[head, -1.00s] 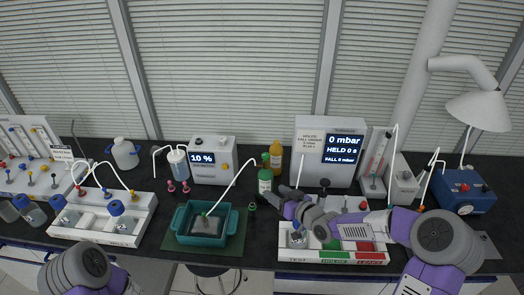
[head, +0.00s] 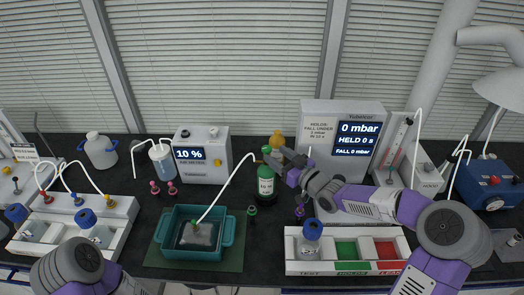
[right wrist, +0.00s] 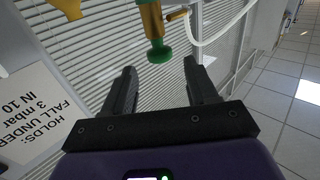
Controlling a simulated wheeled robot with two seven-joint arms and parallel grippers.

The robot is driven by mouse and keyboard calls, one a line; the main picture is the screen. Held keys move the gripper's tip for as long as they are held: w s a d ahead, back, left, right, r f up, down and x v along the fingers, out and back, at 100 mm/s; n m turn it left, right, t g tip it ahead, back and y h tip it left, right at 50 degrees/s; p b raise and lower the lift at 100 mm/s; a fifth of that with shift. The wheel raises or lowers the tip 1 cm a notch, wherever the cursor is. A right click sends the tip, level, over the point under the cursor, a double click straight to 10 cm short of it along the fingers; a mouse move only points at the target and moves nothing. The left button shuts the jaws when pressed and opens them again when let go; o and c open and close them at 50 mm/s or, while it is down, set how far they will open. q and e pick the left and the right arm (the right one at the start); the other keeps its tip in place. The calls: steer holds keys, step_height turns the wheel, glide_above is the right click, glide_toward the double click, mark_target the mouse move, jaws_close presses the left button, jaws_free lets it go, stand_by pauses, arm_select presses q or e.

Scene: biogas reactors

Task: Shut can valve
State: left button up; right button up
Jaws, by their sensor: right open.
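The green gas can (head: 265,184) with a white label stands upright on the bench, left of the pressure unit. Its valve (head: 267,150) is at the top, and a white tube runs from there to the teal basin. In the right wrist view, a brass valve body with a green knob (right wrist: 159,52) shows just ahead of the fingertips, in line with the gap between them. My right gripper (head: 279,158) is open and empty beside the can's top. It also shows in the right wrist view (right wrist: 160,68), apart from the knob. My left gripper is out of view.
The teal basin (head: 163,238) holds a grey bag with a green fitting. A white tray (head: 295,245) with a blue-capped bottle and green and red areas lies in front. The pressure unit (head: 318,112) reads 0 mbar.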

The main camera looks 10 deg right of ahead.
steer(key=x, duration=0.7)
steer(key=shift+w+a, duration=0.15)
steer(key=shift+w, duration=0.1)
steer(key=shift+c, duration=0.2)
steer(key=shift+b, duration=0.35)
steer(key=c, duration=1)
